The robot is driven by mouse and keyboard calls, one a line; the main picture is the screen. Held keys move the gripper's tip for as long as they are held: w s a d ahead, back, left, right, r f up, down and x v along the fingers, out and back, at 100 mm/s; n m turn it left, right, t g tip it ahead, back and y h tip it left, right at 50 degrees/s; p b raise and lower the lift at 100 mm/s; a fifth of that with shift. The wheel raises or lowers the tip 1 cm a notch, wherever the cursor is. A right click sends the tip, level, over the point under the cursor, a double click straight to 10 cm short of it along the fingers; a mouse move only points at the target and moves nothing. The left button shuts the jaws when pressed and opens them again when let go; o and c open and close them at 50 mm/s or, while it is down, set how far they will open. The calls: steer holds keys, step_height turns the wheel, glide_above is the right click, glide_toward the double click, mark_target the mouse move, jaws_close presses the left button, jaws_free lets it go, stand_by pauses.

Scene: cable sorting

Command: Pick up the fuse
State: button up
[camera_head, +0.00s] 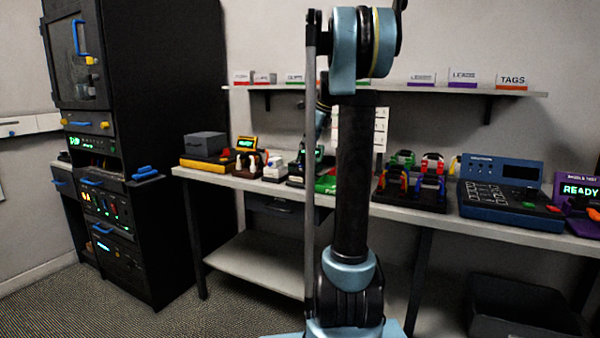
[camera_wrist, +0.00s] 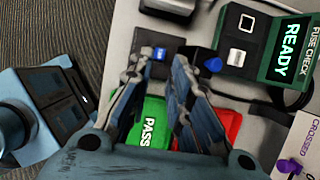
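In the wrist view my gripper (camera_wrist: 163,60) is open, its two fingers spread above the bench. A small blue piece (camera_wrist: 158,54), possibly the fuse, shows between the fingertips at a dark holder (camera_wrist: 150,40); I cannot tell whether the fingers touch it. A fuse check unit (camera_wrist: 262,42) with a green READY screen stands to the right, and a blue knob-like piece (camera_wrist: 213,64) lies beside it. In the head view my gripper is hidden behind my arm.
A green PASS pad (camera_wrist: 148,122) and a red pad (camera_wrist: 226,128) lie under the fingers. In the head view, the workbench (camera_head: 420,213) holds cable racks (camera_head: 412,190) and a blue tester (camera_head: 500,190).

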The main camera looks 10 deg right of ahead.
mark_target(301, 168)
steer(key=shift+x, duration=3.95)
steer(key=shift+d+f, duration=0.1)
steer(key=shift+d, duration=0.05)
steer(key=c, duration=0.4)
